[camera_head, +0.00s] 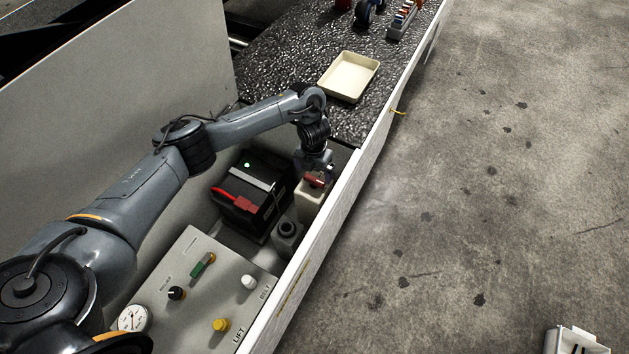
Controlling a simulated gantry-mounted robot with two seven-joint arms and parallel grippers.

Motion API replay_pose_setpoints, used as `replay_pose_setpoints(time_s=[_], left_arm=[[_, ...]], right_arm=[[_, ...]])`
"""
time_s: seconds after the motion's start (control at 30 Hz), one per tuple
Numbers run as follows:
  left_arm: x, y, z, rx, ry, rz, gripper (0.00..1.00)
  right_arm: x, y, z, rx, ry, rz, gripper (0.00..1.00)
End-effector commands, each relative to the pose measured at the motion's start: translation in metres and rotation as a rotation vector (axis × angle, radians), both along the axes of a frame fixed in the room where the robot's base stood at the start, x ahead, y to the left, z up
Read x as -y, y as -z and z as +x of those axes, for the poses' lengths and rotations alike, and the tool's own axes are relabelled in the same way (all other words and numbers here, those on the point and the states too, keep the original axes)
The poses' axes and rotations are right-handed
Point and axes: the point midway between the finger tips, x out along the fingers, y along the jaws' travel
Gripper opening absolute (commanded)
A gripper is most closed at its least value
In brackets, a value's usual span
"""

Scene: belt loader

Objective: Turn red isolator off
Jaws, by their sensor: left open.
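The red isolator (316,180) is a small red handle on top of a pale box (308,200), inside the white-walled bay right of the black battery. My left arm reaches in from the left, and its gripper (317,170) points down right at the red handle. The fingers are small here and partly hidden by the wrist; they are open around or just beside the handle, and I cannot tell whether they touch it. The handle's exact angle is hard to tell. My right gripper does not show.
A black battery (262,208) with a green light and red connector stands left of the isolator. A black round socket (288,229) is in front. A control panel (190,262) with knobs is nearer. The bay's white side wall (345,195) runs close on the right. A cream tray (350,76) lies behind.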

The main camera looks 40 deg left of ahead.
Motion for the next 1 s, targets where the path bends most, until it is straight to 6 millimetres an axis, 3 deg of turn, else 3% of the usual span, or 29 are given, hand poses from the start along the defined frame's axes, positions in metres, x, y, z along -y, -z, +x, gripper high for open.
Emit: replay_pose_setpoints(time_s=[0.03,0.1,0.3,0.77,1.0], left_arm=[[0.001,0.015,0.000,-0.001,0.000,-0.002,1.00],[0.001,0.025,0.000,-0.001,-0.001,-0.001,1.00],[0.000,0.042,0.000,0.000,-0.001,0.000,1.00],[0.000,0.050,0.000,0.001,0.000,0.000,1.00],[0.000,0.050,0.000,0.001,0.000,0.000,0.65]], right_arm=[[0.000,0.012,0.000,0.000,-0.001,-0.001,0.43],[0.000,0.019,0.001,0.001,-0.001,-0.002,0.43],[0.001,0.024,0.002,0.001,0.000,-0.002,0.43],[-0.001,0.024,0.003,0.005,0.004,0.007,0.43],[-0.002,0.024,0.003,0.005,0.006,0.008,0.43]])
